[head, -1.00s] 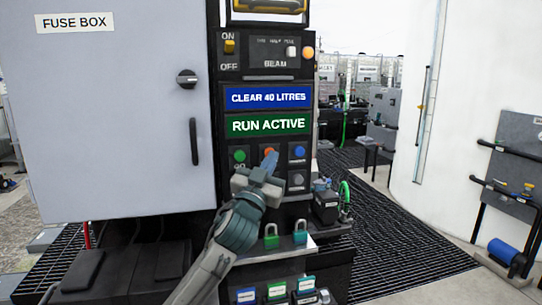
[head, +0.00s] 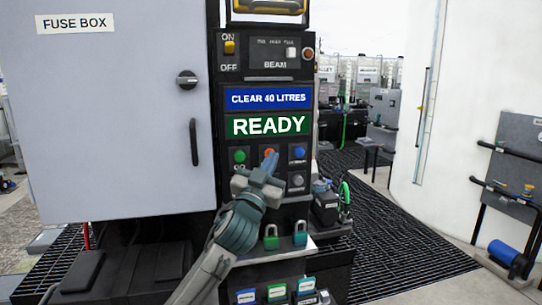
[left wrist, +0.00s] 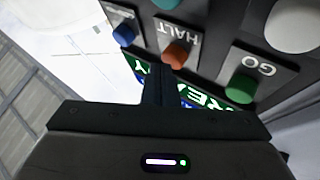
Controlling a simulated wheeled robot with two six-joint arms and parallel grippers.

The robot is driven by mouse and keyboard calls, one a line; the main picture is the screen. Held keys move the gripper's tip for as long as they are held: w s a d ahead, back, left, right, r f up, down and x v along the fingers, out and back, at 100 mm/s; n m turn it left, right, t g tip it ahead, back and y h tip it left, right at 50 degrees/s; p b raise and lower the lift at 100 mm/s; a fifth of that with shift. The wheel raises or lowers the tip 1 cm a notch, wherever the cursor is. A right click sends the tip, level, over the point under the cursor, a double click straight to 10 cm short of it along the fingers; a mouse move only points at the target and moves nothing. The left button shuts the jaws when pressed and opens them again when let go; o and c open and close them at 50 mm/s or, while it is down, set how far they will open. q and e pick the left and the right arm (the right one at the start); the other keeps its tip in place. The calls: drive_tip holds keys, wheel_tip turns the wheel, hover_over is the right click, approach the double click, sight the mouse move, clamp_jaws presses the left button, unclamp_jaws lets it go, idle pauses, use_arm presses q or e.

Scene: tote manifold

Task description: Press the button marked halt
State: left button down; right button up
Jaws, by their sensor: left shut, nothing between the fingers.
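The halt button is an orange-red knob (left wrist: 175,54) under the plate marked HALT (left wrist: 179,33), which looks upside down in the left wrist view. In the head view its top (head: 269,152) shows just above my left gripper (head: 269,161). My left gripper is shut and empty, and its fingertips also show in the left wrist view (left wrist: 160,70), right at the button's edge. I cannot tell whether they touch it. The green screen (head: 268,125) on the panel reads READY. My right gripper is not in view.
A green GO button (left wrist: 241,88) and a blue button (left wrist: 123,35) flank the halt button. A grey button (head: 297,180) sits lower right. Green (head: 270,240) and teal (head: 300,236) padlocks stand on a ledge below. The grey fuse box (head: 110,120) is at left.

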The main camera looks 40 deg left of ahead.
use_arm(q)
drive_tip(key=shift+s+d, duration=0.5)
drive_tip(key=s+d+p, duration=0.1)
drive_tip(key=s+d, duration=0.2)
drive_tip(key=shift+s+d, duration=0.1)
drive_tip(key=shift+d, duration=0.3)
drive_tip(key=shift+f, duration=0.1)
idle(0.7)
